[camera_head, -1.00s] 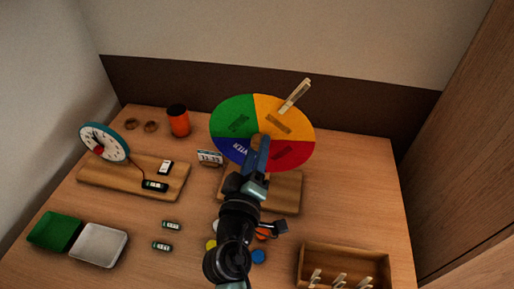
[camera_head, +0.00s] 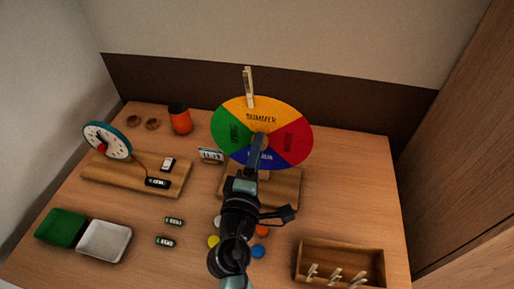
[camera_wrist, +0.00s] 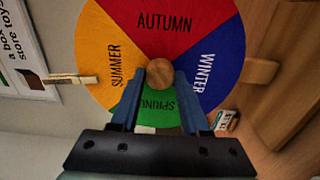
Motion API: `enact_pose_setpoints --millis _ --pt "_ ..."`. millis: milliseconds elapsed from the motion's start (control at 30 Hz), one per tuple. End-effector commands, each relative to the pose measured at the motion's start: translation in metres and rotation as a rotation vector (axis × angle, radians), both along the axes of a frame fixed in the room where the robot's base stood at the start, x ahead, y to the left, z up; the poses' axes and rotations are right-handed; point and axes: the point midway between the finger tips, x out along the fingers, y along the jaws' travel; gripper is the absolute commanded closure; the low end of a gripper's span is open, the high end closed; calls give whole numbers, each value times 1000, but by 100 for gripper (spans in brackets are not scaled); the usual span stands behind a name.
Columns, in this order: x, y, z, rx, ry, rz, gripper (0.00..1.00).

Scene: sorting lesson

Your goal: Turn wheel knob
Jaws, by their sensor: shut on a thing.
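The season wheel (camera_head: 292,135) stands upright at the back of the table on a wooden base (camera_head: 285,190). In the head view its yellow SUMMER part is at the top, green at the left, red at the right and blue at the bottom. A clothespin (camera_head: 248,85) is clipped at the rim of the yellow part. In the wrist view the round wooden knob (camera_wrist: 159,72) at the wheel's centre sits between my gripper's fingers (camera_wrist: 161,78). My gripper (camera_head: 260,142) is shut on the knob in front of the wheel. My arm hides part of the base.
A toy clock (camera_head: 108,140) on a board is at the left, with an orange cup (camera_head: 180,118) behind. Green (camera_head: 62,227) and white (camera_head: 104,240) trays are front left. A wooden box (camera_head: 340,250) with clothespins is front right. The table right of the base is clear.

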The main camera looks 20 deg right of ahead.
Motion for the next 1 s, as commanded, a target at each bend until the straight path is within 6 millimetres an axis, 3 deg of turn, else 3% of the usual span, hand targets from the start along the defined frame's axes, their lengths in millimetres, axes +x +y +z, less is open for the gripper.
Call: enact_pose_setpoints --millis 467,500,633,1000 --pt "0 0 -2 -8 9 -1 100" --pt "0 0 -2 -8 9 -1 47" --pt "0 0 -1 -8 8 0 24" --pt "-3 3 -1 -9 7 1 24"
